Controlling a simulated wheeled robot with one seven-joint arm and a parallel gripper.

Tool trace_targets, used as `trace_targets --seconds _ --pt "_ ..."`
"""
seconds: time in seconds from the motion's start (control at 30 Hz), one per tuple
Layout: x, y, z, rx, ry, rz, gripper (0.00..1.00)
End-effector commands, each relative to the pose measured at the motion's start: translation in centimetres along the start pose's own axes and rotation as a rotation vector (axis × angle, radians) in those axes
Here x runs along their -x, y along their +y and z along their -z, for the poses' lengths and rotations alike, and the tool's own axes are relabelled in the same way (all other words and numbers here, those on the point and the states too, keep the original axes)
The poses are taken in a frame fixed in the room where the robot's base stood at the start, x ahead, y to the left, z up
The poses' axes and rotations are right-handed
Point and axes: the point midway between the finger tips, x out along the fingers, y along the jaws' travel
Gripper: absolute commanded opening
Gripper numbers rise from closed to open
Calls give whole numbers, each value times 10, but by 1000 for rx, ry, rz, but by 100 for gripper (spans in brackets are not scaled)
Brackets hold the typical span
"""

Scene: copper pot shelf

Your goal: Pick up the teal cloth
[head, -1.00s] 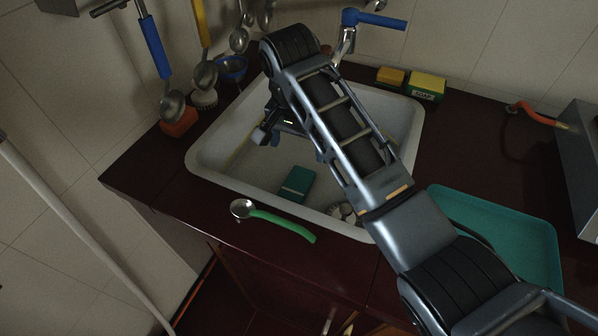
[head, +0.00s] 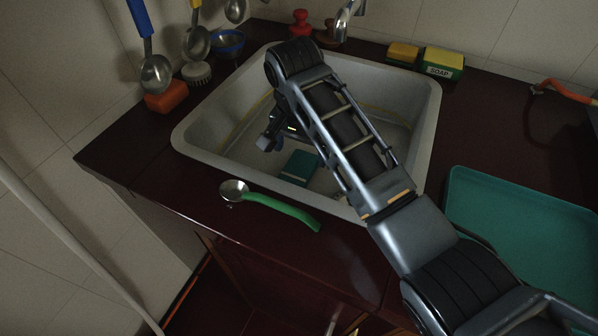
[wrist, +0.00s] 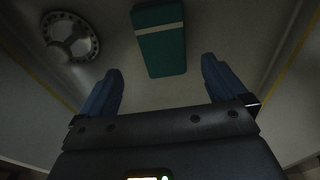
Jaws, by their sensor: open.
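The teal cloth (head: 299,167) is a folded, flat block lying on the sink floor. In the wrist view the cloth (wrist: 160,45) shows a pale stripe across its far part and lies ahead of the fingertips, roughly between their lines. My gripper (wrist: 160,80) has its two blue fingers spread wide with nothing between them. In the head view my gripper (head: 275,140) is inside the sink, above and just left of the cloth. My arm hides part of the gripper and part of the sink floor. The fingers appear apart from the cloth.
The sink (head: 205,141) has raised walls around my gripper. A round drain (wrist: 70,38) lies left of the cloth in the wrist view. A green-handled spoon (head: 280,207) lies on the front counter. A teal tray (head: 520,225) stands right; a soap box (head: 444,63) sits behind.

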Motion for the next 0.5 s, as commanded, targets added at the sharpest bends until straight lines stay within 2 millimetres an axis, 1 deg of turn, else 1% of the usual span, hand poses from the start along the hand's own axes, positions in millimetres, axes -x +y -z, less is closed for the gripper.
trace_targets --seconds 0.17,0.3,0.4,0.5 --pt "-20 -2 -3 1 -1 -1 99" --pt "-41 -4 -6 0 -1 -3 99" --pt "-51 -4 -6 0 0 -2 99" --pt "-55 -4 -6 0 1 0 99"
